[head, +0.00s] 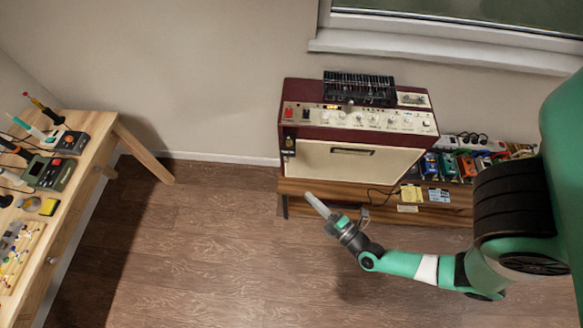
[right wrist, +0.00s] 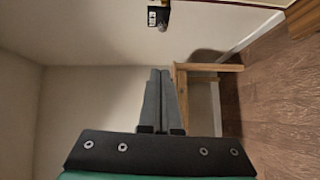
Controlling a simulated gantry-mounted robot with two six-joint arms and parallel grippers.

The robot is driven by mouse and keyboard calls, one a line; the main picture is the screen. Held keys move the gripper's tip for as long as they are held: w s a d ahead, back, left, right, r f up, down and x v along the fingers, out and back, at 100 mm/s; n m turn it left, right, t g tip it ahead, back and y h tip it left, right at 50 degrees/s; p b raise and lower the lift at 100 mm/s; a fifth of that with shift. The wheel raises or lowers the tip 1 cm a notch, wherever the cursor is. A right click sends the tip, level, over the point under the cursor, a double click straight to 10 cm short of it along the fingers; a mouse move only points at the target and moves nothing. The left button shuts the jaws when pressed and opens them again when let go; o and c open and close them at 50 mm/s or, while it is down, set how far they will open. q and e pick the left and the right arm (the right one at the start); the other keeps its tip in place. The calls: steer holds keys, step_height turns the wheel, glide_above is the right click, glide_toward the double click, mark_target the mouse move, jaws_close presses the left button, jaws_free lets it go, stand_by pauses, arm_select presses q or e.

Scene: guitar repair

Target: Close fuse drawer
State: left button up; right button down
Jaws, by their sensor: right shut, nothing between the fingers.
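The red-and-cream amplifier (head: 352,162) stands on a low wooden shelf by the back wall. A small dark part with a pale label, which looks like the fuse drawer (head: 288,142), is at the left end of its front. The same part (right wrist: 158,15) sticks out at the top of the right wrist view; how far it is open I cannot tell. My right gripper (head: 311,198) is in front of and below the amplifier, pointing up and left, apart from it. Its fingers (right wrist: 161,75) are together and empty. My left gripper is not in view.
A black device (head: 358,88) sits on top of the amplifier. Several colored pedals (head: 448,166) are on the shelf at right. A wooden workbench (head: 72,205) with tools stands at far left. The floor (head: 190,245) between is clear.

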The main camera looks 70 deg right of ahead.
steer(key=s+d+b+x, duration=0.1)
steer(key=d+b+x, duration=0.1)
steer(key=x, duration=1)
steer(key=shift+d+b, duration=0.4)
steer(key=shift+b, duration=0.35)
steer(key=shift+f, duration=0.15)
